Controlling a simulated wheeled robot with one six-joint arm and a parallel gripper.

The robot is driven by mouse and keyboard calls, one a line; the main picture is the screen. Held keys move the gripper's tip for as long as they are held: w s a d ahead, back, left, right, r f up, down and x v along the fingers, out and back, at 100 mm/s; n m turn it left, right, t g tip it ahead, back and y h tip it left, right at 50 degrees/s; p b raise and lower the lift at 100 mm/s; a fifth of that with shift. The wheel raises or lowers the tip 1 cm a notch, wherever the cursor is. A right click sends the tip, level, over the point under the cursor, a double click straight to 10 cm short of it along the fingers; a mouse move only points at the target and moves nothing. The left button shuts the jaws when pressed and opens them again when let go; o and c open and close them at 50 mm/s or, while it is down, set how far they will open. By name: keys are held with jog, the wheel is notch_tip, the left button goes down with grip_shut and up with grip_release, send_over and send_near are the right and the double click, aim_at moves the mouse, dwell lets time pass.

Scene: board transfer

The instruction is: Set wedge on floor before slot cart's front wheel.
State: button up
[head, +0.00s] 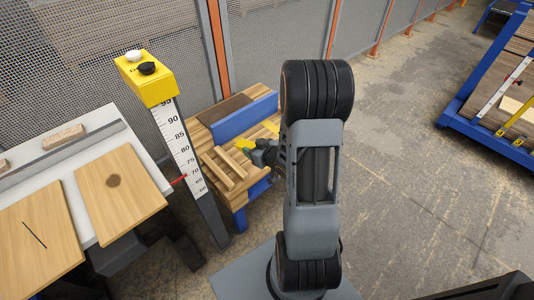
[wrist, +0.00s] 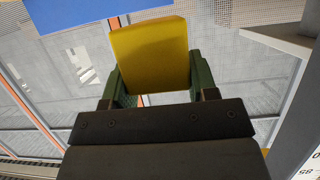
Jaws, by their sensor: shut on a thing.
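The yellow wedge (wrist: 150,48) is between the green fingers of my gripper (wrist: 155,82) in the wrist view, and my gripper is shut on it. In the head view my gripper (head: 257,151) is over the slatted wooden bench, with yellow (head: 243,144) showing at its tip; part of it is hidden by my arm. A blue cart (head: 463,125) loaded with brown boards stands on the floor at the right, probably the slot cart. I cannot make out its front wheel.
The slatted wooden bench (head: 215,172) has a blue rail (head: 245,118). A measuring post (head: 180,140) with a yellow head stands left of it, near a white table (head: 85,160) with wooden boards. Mesh fencing (head: 270,40) runs behind. The concrete floor (head: 410,190) is open between arm and cart.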

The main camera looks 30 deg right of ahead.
jog(key=shift+s+d+f+b, duration=0.35)
jog(key=shift+d+f+b, duration=0.4)
jog(key=shift+f, duration=0.1)
jog(key=shift+w+d+f, duration=0.1)
jog(key=shift+d+f, duration=0.05)
jog(key=shift+d, duration=0.1)
jog(key=w+d+f+b, duration=0.1)
jog(key=w+d+f, duration=0.1)
jog(key=w+f, duration=0.1)
jog(key=w+d+f+b, duration=0.2)
jog(key=w+d+f, duration=0.1)
jog(key=w, duration=0.1)
jog(key=w+d+f+b, duration=0.2)
jog(key=w, duration=0.1)
jog(key=shift+w+d+f, duration=0.2)
jog(key=shift+d+f, duration=0.05)
jog(key=shift+f, duration=0.15)
jog(key=f+b, duration=0.1)
jog(key=f, duration=0.1)
jog(key=f+b, duration=0.1)
jog(key=f, duration=0.1)
jog(key=shift+w+d+b, duration=0.2)
jog(key=shift+w+b, duration=0.1)
jog(key=shift+b, duration=0.05)
